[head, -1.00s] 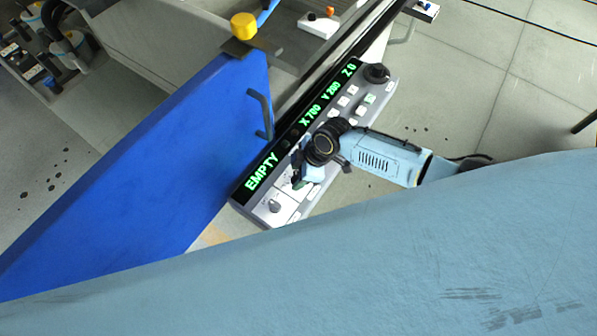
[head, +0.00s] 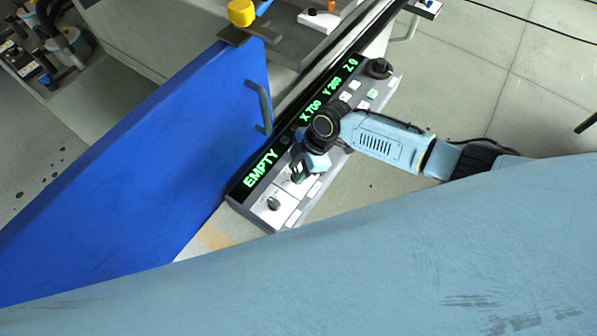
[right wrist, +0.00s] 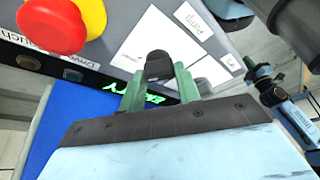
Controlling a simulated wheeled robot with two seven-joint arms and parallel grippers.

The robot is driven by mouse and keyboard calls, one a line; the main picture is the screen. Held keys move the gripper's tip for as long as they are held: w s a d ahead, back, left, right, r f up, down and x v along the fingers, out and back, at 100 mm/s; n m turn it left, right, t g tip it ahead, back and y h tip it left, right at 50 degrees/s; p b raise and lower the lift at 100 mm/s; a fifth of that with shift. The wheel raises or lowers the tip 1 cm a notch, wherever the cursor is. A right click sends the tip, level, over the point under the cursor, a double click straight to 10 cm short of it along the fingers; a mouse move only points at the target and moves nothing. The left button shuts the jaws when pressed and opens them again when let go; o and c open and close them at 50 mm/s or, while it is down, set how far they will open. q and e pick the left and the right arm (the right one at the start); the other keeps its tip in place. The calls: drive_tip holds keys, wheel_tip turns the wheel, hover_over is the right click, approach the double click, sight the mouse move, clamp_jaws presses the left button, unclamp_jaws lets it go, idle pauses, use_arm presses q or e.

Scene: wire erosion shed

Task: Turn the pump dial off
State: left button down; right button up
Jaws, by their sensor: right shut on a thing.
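The pump dial (right wrist: 158,66) is a black, elongated knob on a white plate of the grey control panel (head: 235,206), beside a tag reading "Pump" (right wrist: 195,27). My right gripper (right wrist: 159,90) has its green fingers on both sides of the dial, shut on it. In the head view my right gripper (head: 298,174) is over the panel's lower part, and the wrist above it hides the dial. My left gripper is not in view.
Another dark knob (head: 273,204) sits on the neighbouring white plate. A red button (right wrist: 52,24) with a yellow collar is near the gripper. The green display (head: 262,168) reads EMPTY. A blue door (head: 150,160) with a handle (head: 262,105) stands left of the panel.

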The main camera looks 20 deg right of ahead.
drive_tip(key=n+b, duration=0.1)
drive_tip(key=n, duration=0.1)
drive_tip(key=n+g+b, duration=0.1)
drive_tip(key=b, duration=0.1)
drive_tip(key=shift+w+f+n, duration=0.15)
drive_tip(key=shift+f+n, duration=0.05)
drive_tip(key=shift+n, duration=0.2)
drive_tip(key=shift+r+n+g+h+b, duration=0.15)
drive_tip(key=shift+n+g+h+b, duration=0.4)
drive_tip(key=shift+n+b, duration=0.95)
drive_tip(key=shift+n+g, duration=0.25)
drive_tip(key=shift+n, duration=0.05)
drive_tip(key=o, duration=1)
drive_tip(key=shift+r, duration=0.1)
drive_tip(key=v, duration=1.3)
drive_tip(key=shift+d+r, duration=0.1)
drive_tip(key=shift+d, duration=0.05)
